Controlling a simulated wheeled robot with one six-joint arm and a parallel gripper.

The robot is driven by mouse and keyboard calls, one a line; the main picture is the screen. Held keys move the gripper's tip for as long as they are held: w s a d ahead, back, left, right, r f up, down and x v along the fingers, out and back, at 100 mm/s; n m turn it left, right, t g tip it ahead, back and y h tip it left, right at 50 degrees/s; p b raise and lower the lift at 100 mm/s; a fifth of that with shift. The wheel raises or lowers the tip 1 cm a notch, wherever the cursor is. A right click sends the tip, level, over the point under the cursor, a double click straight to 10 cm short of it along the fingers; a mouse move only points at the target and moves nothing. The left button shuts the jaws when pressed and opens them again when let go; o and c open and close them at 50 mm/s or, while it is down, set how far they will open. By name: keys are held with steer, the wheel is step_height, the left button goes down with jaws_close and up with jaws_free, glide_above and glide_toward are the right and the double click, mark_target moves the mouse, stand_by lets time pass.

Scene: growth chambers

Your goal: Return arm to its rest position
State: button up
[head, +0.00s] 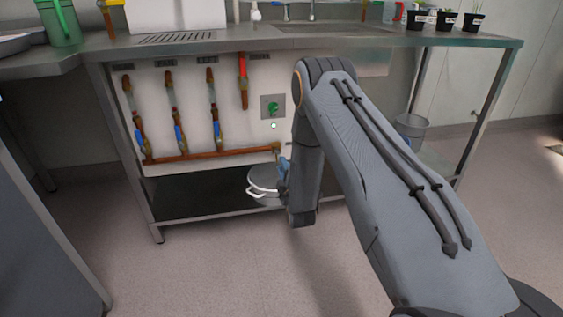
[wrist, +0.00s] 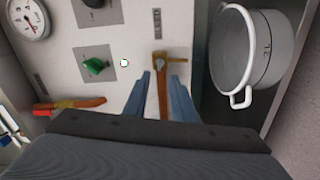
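My arm (head: 395,165) reaches forward from the lower right in the head view and bends down in front of the bench. My gripper (wrist: 160,74) shows two blue fingers standing apart, with a copper-brown valve handle (wrist: 162,88) between or just beyond them. Small gaps show on both sides of the handle, so the fingers do not look closed on it. In the head view the gripper (head: 283,163) is mostly hidden by my wrist, near the right end of the brown pipe (head: 215,154).
A green knob (wrist: 96,66) sits on the white panel (head: 178,85). A white pot (head: 263,182) stands on the lower shelf close to my gripper. The steel bench (head: 240,41) has black plant pots (head: 446,21) at the right. A grey bucket (head: 412,128) is behind my arm. Front floor is clear.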

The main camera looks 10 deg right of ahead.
steer(key=shift+s, duration=0.15)
steer(key=s+a+r+m+g+y, duration=0.1)
steer(key=s+a+r+g, duration=0.2)
steer(key=s+a, duration=0.3)
steer(key=s+a+r+m+g+y, duration=0.1)
steer(key=s+a+r+m+g, duration=0.15)
steer(key=a, duration=0.65)
steer(key=s+a+r+m+g+y, duration=0.1)
steer(key=s+a+r+g, duration=0.3)
steer(key=a, duration=0.3)
steer(key=s+r+m+g+h, duration=0.15)
steer(key=s+r+g, duration=0.25)
steer(key=s, duration=1.5)
steer(key=s+r+m+g+h, duration=0.1)
steer(key=s+r+m+g, duration=0.2)
steer(key=s, duration=1.6)
steer(key=d+r+m+p, duration=0.3)
steer(key=d+r+p, duration=0.8)
steer(key=r+p, duration=0.2)
steer(key=s+d+r+m+g+p, duration=0.1)
steer(key=d+r+m+p, duration=0.2)
steer(key=d+r+p, duration=0.8)
step_height(320, 180, up, 4)
steer(key=p, duration=0.4)
steer(key=shift+s+f+m, duration=0.15)
steer(key=shift+f+m, duration=0.05)
steer(key=shift+m, duration=0.1)
